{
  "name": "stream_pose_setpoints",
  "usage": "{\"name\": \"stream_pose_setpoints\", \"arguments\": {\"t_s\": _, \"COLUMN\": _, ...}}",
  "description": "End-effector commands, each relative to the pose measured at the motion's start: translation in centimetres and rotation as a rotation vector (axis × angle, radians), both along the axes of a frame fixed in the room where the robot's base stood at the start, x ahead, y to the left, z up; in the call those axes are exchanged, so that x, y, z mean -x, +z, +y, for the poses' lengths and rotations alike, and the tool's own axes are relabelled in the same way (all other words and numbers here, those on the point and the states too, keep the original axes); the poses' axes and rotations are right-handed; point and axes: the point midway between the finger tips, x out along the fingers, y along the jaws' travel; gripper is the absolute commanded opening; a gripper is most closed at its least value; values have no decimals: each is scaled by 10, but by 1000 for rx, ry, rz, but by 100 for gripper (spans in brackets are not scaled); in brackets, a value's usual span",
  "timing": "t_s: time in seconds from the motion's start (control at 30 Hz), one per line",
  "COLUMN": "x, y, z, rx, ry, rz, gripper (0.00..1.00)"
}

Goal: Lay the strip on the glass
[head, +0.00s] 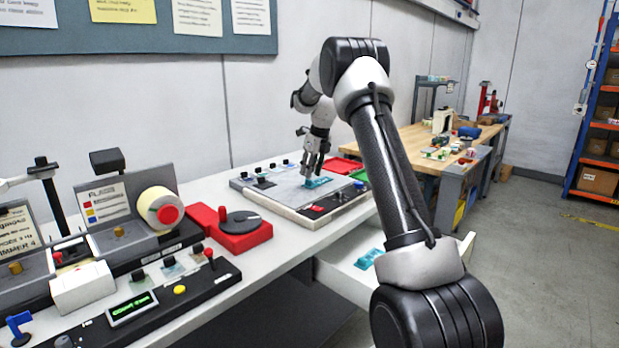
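My gripper (314,175) points down over the flat grey panel (278,191) of a white-edged unit on the bench, which looks like the glass. A small teal piece (318,183), possibly the strip, is at the fingertips, on or just above the panel. It is too small to tell whether the fingers hold it or whether it touches the panel. Another teal piece (369,258) lies in an open white drawer (345,275) below the bench front.
Red (345,165) and green (360,174) trays sit behind the panel. A red unit with a black dial (239,222) and a label roll (160,208) stand to the left. A wooden workbench (425,145) is at the back right.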

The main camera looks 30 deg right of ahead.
Motion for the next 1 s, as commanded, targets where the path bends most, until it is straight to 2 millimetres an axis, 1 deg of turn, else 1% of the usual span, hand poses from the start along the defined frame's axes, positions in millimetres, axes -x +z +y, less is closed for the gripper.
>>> {"name": "stream_pose_setpoints", "arguments": {"t_s": 0.03, "x": 3, "y": 14, "z": -2, "rx": 1, "ry": -1, "rz": -3, "gripper": 33}}
{"name": "stream_pose_setpoints", "arguments": {"t_s": 0.1, "x": 7, "y": 29, "z": -3, "rx": 1, "ry": -1, "rz": -3, "gripper": 33}}
{"name": "stream_pose_setpoints", "arguments": {"t_s": 0.3, "x": 17, "y": 67, "z": -7, "rx": 1, "ry": -1, "rz": -2, "gripper": 33}}
{"name": "stream_pose_setpoints", "arguments": {"t_s": 0.47, "x": 22, "y": 83, "z": -8, "rx": 2, "ry": 4, "rz": 0, "gripper": 33}}
{"name": "stream_pose_setpoints", "arguments": {"t_s": 0.57, "x": 32, "y": 96, "z": -3, "rx": 21, "ry": 62, "rz": -9, "gripper": 33}}
{"name": "stream_pose_setpoints", "arguments": {"t_s": 0.67, "x": 56, "y": 118, "z": 10, "rx": 68, "ry": 213, "rz": -29, "gripper": 33}}
{"name": "stream_pose_setpoints", "arguments": {"t_s": 0.77, "x": 94, "y": 144, "z": 27, "rx": 142, "ry": 441, "rz": -56, "gripper": 33}}
{"name": "stream_pose_setpoints", "arguments": {"t_s": 0.8, "x": 112, "y": 154, "z": 35, "rx": 176, "ry": 545, "rz": -67, "gripper": 33}}
{"name": "stream_pose_setpoints", "arguments": {"t_s": 0.87, "x": 139, "y": 165, "z": 45, "rx": 225, "ry": 699, "rz": -82, "gripper": 33}}
{"name": "stream_pose_setpoints", "arguments": {"t_s": 0.9, "x": 158, "y": 172, "z": 52, "rx": 258, "ry": 802, "rz": -91, "gripper": 33}}
{"name": "stream_pose_setpoints", "arguments": {"t_s": 0.97, "x": 187, "y": 180, "z": 61, "rx": 310, "ry": 957, "rz": -105, "gripper": 33}}
{"name": "stream_pose_setpoints", "arguments": {"t_s": 1.0, "x": 206, "y": 184, "z": 67, "rx": 345, "ry": 1059, "rz": -114, "gripper": 33}}
